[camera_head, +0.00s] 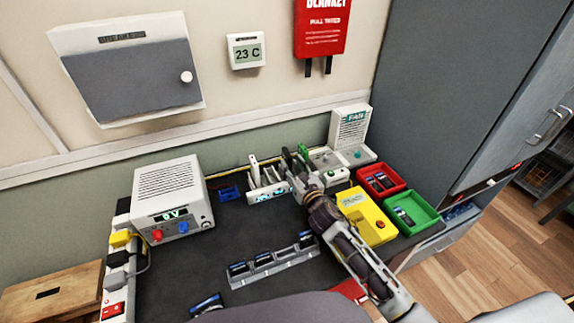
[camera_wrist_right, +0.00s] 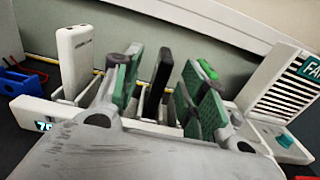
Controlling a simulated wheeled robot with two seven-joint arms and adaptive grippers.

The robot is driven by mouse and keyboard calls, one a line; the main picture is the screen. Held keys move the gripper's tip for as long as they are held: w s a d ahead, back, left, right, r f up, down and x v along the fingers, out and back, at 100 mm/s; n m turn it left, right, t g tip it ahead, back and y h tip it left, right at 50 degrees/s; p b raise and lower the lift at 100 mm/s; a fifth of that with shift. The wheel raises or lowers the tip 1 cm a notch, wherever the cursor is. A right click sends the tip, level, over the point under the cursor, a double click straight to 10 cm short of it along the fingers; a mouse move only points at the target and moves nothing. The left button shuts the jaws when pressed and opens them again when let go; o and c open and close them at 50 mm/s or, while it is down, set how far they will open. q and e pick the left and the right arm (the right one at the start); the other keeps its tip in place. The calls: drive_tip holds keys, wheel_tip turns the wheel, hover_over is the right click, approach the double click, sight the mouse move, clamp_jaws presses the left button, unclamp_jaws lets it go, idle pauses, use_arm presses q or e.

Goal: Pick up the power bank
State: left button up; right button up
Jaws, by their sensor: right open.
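A rack (camera_head: 268,190) with upright slots stands at the back of the dark table. In the right wrist view, a white slab (camera_wrist_right: 78,58) with small ports on its top edge stands upright in the rack (camera_wrist_right: 30,112), left of my gripper. A black slab (camera_wrist_right: 157,82) stands upright between my right gripper's fingers. I cannot tell for sure which slab is the power bank. My right gripper (camera_wrist_right: 163,78) is open, its green-padded fingers on either side of the black slab, with no clear contact. In the head view the right gripper (camera_head: 297,160) is over the rack's right part.
A white fan unit (camera_head: 350,128) stands right of the rack. A yellow box (camera_head: 352,203), red bin (camera_head: 366,174) and green bin (camera_head: 428,211) are at right. A power supply (camera_head: 170,190) is at left; a grey holder (camera_head: 270,273) with dark devices lies in front.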

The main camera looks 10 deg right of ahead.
sight(291, 160)
drive_tip(key=shift+w+a, duration=0.1)
drive_tip(key=shift+w, duration=0.2)
drive_tip(key=shift+w, duration=0.1)
drive_tip(key=shift+w, duration=1.25)
drive_tip(key=shift+w+a+f, duration=0.1)
drive_tip(key=shift+w, duration=1.2)
clamp_jaws()
